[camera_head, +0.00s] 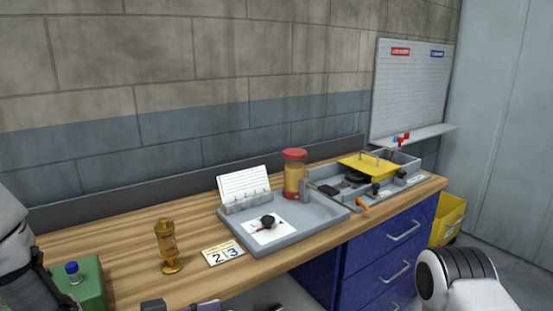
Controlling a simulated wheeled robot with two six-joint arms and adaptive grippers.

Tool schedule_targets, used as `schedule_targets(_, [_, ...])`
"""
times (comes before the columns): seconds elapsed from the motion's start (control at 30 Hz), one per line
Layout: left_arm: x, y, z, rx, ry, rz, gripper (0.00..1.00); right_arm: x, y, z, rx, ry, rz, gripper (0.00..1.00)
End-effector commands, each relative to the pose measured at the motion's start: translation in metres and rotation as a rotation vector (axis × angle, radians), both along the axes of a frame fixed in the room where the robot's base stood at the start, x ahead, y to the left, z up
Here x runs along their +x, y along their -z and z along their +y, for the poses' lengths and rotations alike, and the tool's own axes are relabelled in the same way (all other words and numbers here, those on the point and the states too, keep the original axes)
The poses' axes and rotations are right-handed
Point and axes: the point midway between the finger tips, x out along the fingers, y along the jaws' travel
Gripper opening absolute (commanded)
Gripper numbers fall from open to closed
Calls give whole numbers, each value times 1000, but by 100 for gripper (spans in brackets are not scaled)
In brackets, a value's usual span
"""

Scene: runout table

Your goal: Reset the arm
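My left arm (22,265) comes in at the left edge, in front of a green box. Some dark and purplish-grey parts (205,306) show at the bottom edge, just in front of the table; they may belong to my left gripper, but they are cut off and no fingers can be made out. My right arm (455,280) shows as a white link with a black ribbed band at the lower right, beside the blue drawers. Its gripper is outside the picture.
The wooden table (110,235) bears a green box (91,282) with a blue-capped item, a brass hourglass-like object (168,246), a number card (223,253), a grey tray (290,241), a red-lidded jar (294,176) and a tool tray with a yellow plate (369,165). Blue drawers (385,255) stand below.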

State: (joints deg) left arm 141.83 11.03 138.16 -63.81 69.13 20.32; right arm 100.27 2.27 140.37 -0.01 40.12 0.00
Motion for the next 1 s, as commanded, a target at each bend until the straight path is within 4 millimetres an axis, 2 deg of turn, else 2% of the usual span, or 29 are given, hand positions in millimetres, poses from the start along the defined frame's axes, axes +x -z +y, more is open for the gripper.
schedule_targets(0.03, [-3, 25, 0, 9, -14, 61, 46, 0, 0, 0, 0, 0, 0, 98])
schedule_targets(0.17, [-14, 93, 6, 56, -80, 228, 46, 0, 0, 0, 0, 0, 0, 98])
schedule_targets(0.27, [-35, 161, 17, 133, -157, 394, 46, 0, 0, 0, 0, 0, 0, 98])
schedule_targets(0.3, [-49, 193, 24, 180, -197, 474, 46, 0, 0, 0, 0, 0, 0, 98])
schedule_targets(0.37, [-75, 240, 37, 267, -257, 596, 46, 0, 0, 0, 0, 0, 0, 98])
schedule_targets(0.4, [-96, 269, 48, 332, -298, 675, 46, 0, 0, 0, 0, 0, 0, 98])
schedule_targets(0.5, [-152, 324, 79, 512, -394, 862, 46, 0, 0, 0, 0, 0, 0, 98])
schedule_targets(0.6, [-195, 350, 114, 696, -497, 1004, 46, 0, -1, 0, 0, 0, 0, 98])
schedule_targets(0.7, [-210, 352, 138, 801, -569, 1075, 46, 0, 0, 0, 0, 0, 0, 98])
schedule_targets(0.8, [-219, 352, 144, 851, -556, 1105, 46, 0, 0, 0, 0, 0, 0, 98])
schedule_targets(1.0, [-218, 352, 143, 852, -550, 1097, 46, 0, 0, 0, 0, 0, 0, 98])
